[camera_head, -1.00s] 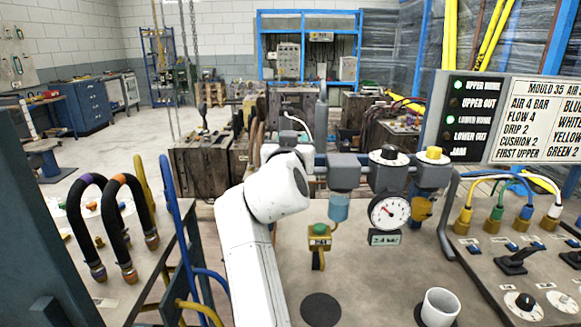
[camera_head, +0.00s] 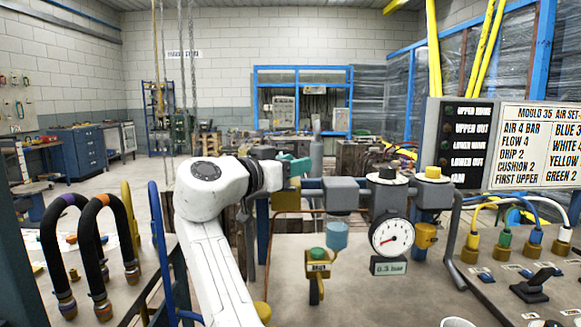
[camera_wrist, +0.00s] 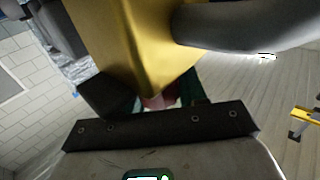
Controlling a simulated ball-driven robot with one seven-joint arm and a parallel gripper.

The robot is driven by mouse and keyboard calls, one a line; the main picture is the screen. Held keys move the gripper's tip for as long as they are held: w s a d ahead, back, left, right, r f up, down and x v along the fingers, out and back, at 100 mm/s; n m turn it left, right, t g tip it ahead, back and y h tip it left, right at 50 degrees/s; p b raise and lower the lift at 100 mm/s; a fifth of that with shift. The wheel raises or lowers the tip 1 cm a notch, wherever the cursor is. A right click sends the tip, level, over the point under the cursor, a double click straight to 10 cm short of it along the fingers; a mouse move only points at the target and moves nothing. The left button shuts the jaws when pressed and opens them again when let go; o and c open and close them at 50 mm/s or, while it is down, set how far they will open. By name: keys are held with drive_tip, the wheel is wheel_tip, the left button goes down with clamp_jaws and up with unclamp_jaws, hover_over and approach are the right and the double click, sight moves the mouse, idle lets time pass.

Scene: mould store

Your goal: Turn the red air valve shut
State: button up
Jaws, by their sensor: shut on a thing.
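My gripper (camera_head: 294,167) is at the left end of the grey air pipe, beside a brass-yellow valve body (camera_head: 287,199). In the wrist view the jaws (camera_wrist: 155,103) are shut on a small reddish part, the red valve handle (camera_wrist: 158,102), close against the yellow valve body (camera_wrist: 135,45). Most of the handle is hidden by the jaws, and I do not see it in the head view. The round gauge (camera_head: 391,237) has its needle low, and the display (camera_head: 388,266) under it reads 0.3 bar.
The grey pipe (camera_head: 315,185) runs right to a regulator with a black knob (camera_head: 387,174) and a yellow-capped unit (camera_head: 433,172). Black hoses (camera_head: 85,240) arch at the left. The indicator board (camera_head: 464,144) shows no lit lamps.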

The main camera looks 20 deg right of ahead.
drive_tip(key=shift+f+m+g, duration=0.1)
drive_tip(key=shift+m+g, duration=0.2)
drive_tip(key=shift+g, duration=0.2)
drive_tip(key=o, duration=1)
drive_tip(key=shift+c, duration=0.2)
drive_tip(key=v, duration=1)
drive_tip(key=shift+s+a+f, duration=0.15)
drive_tip(key=shift+s+a, duration=0.05)
drive_tip(key=shift+a, duration=0.15)
